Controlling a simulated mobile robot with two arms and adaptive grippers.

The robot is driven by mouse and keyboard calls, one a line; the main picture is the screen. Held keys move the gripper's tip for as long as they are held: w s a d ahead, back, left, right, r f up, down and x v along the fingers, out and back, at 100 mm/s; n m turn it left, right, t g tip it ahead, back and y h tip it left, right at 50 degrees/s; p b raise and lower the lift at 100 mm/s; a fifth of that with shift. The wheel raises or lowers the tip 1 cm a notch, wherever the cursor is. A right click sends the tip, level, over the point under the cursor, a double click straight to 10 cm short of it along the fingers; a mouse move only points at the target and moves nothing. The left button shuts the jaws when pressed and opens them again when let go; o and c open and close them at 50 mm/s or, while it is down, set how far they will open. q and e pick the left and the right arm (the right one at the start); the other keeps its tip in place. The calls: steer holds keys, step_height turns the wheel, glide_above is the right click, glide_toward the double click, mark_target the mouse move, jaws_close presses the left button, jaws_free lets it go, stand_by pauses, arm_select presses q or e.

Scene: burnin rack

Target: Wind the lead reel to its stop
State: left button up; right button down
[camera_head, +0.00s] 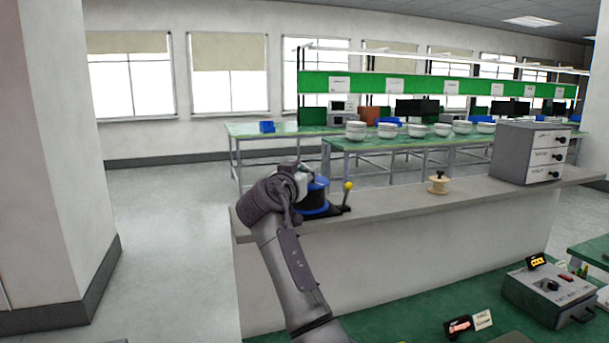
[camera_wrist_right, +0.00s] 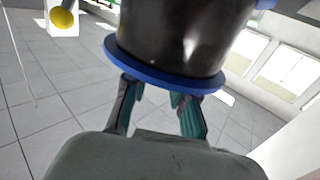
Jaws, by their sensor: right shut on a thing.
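The lead reel (camera_head: 316,196), a black drum with blue flanges, stands on a dark base at the left end of the grey ledge (camera_head: 400,200). A short lever with a yellow ball (camera_head: 348,186) rises from the base, right of the drum. My right gripper (camera_head: 302,180) is at the reel's left side and upper part, shut on it. In the right wrist view, the reel (camera_wrist_right: 180,40) fills the top middle, and the fingers (camera_wrist_right: 160,95) reach to its blue flange. The fingertips and the exact part gripped are hidden. My left gripper is not in view.
A pale wooden spool (camera_head: 438,184) and a grey drawer unit (camera_head: 520,155) stand farther right on the ledge. A grey control box (camera_head: 550,295) sits on the green bench at lower right. The ledge between reel and spool is clear.

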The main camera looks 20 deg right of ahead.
steer(key=c, duration=1)
jaws_free()
steer(key=v, duration=0.7)
steer(key=shift+s+a, duration=0.15)
